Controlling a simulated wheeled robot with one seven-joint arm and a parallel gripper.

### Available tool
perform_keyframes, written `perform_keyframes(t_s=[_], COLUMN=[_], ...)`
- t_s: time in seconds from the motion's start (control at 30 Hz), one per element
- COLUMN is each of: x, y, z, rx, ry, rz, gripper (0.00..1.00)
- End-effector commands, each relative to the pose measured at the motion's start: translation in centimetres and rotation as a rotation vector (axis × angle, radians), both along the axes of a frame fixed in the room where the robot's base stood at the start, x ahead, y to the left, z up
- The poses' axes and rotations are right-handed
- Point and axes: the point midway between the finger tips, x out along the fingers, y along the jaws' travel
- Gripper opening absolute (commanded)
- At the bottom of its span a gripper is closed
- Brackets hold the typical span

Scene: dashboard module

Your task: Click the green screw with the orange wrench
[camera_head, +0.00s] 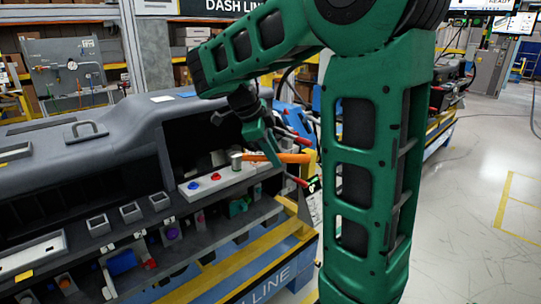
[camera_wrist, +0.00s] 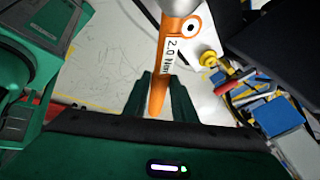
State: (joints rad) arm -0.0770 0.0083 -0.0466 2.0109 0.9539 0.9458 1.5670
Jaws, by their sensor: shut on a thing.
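My gripper (camera_head: 268,147) is shut on the handle of the orange wrench (camera_head: 292,158). In the wrist view, the gripper (camera_wrist: 160,92) has its fingers on both sides of the wrench (camera_wrist: 168,68), which is marked "2.0 Nm". The wrench's grey cylindrical head (camera_head: 237,160) is over the far end of a white block (camera_head: 222,180) in the dashboard. A blue screw (camera_head: 193,185) and a red screw (camera_head: 215,176) show on this block. No green screw can be made out; the spot under the wrench head is hidden.
The grey dashboard (camera_head: 90,145) rises behind and left of the block. A yellow knob-like part (camera_wrist: 208,58) shows beside the wrench in the wrist view. Red-handled tools and blue bins (camera_wrist: 273,115) are close by on the right. Open floor (camera_head: 490,170) lies right of my arm.

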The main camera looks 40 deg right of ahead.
Motion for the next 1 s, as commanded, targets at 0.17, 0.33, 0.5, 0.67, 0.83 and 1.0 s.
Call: perform_keyframes(t_s=[0.17, 0.33, 0.5, 0.67, 0.83, 1.0], x=[-0.07, -0.19, -0.3, -0.4, -0.41, -0.42], y=[0.03, 0.16, 0.28, 0.34, 0.34, 0.36], z=[0.0, -0.01, -0.01, -0.01, -0.01, 0.0], rx=[0.0, 0.0, -0.001, -0.001, -0.001, 0.0], ry=[0.0, 0.0, 0.0, 0.001, 0.0, 0.0], rz=[-0.009, -0.024, -0.039, -0.05, -0.051, -0.053], gripper=[0.0, 0.0, 0.0, 0.0, 0.0, 0.0])
